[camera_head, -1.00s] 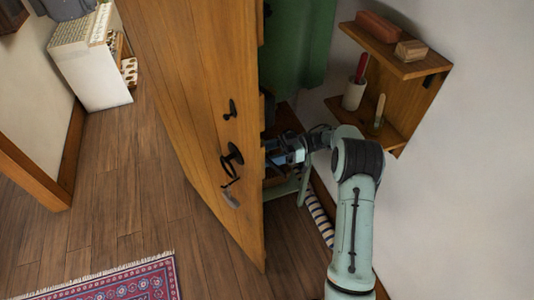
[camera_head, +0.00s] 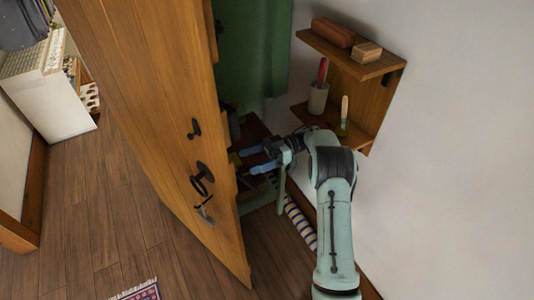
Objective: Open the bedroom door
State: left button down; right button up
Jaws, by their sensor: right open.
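The wooden bedroom door (camera_head: 165,130) stands ajar, swung out with its edge toward me. Its face carries a dark latch piece (camera_head: 194,128), a round dark handle (camera_head: 202,179) and a hanging key or tag (camera_head: 204,211). My right gripper (camera_head: 257,160) is open and empty, just right of the door's edge, on the far side from the handle. Its fingers point left toward the door; whether they touch it I cannot tell. My left gripper is not in view.
A wooden wall shelf (camera_head: 378,105) holds brushes and blocks above my right arm. A green cloth (camera_head: 255,60) hangs behind the door, with a striped roll (camera_head: 300,222) low down. A white cabinet (camera_head: 50,100) stands at the far left.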

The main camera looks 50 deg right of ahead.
jog(key=v, duration=0.6)
jog(key=shift+d+p, duration=0.25)
jog(key=shift+p, duration=0.05)
jog(key=shift+a, duration=0.1)
